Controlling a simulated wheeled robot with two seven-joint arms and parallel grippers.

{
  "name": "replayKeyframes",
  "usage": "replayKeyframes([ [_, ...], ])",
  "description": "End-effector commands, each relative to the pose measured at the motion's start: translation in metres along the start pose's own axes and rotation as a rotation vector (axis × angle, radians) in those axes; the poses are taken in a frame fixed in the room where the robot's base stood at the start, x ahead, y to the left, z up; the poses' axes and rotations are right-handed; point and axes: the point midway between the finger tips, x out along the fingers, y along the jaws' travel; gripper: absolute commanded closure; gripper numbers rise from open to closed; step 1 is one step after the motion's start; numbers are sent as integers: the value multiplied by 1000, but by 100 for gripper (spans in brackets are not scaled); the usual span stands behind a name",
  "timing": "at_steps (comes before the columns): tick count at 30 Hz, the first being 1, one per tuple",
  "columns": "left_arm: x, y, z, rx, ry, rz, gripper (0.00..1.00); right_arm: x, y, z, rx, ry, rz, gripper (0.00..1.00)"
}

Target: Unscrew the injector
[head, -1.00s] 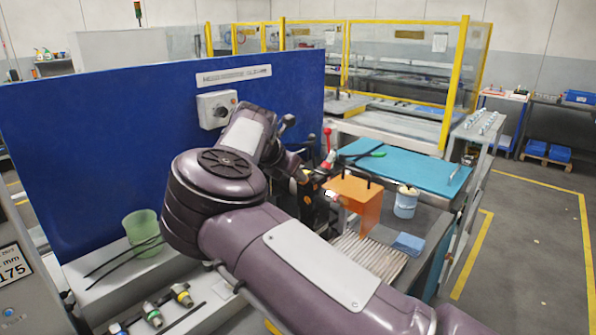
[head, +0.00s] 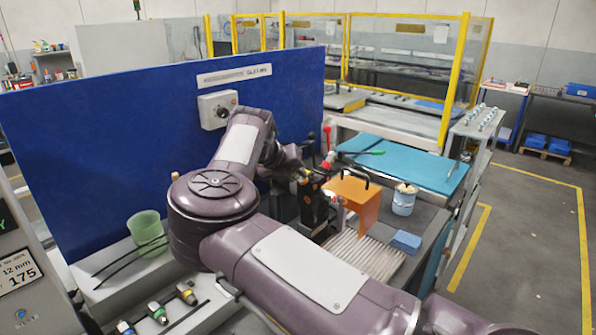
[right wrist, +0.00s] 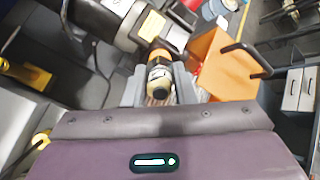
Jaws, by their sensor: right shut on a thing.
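My right gripper (head: 306,177) reaches across the bench in front of the blue panel and is partly hidden by its own wrist in the head view. In the right wrist view, its two grey fingers (right wrist: 160,86) are shut on the injector (right wrist: 158,76), a short cream and dark cylinder. A brown-orange collar (right wrist: 161,56) sits at the injector's far end, towards a metal barrel (right wrist: 115,18) with a yellow label. I cannot tell whether the thread is still engaged. The left gripper is not in view.
Three injector-like parts with coloured rings (head: 187,294) lie on the front left ledge, near a green cup (head: 146,228). An orange guard (head: 356,198) with a black handle stands close right of the gripper. A white-blue pot (head: 403,201) and blue block (head: 406,241) are farther right.

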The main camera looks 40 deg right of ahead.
Motion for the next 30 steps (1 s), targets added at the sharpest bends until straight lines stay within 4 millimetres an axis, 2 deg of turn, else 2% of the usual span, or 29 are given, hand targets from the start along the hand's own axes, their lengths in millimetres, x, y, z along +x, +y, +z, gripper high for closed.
replayKeyframes([
  [1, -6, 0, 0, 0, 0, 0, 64, -2, -2, 2, -51, -1, -2, 100],
  [9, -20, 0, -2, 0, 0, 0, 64, -1, -2, 1, -307, -1, -2, 100],
  [23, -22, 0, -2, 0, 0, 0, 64, -1, -1, 1, -375, -1, -1, 100],
  [30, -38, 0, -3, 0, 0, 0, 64, -2, -2, 2, -593, 0, -2, 100],
])
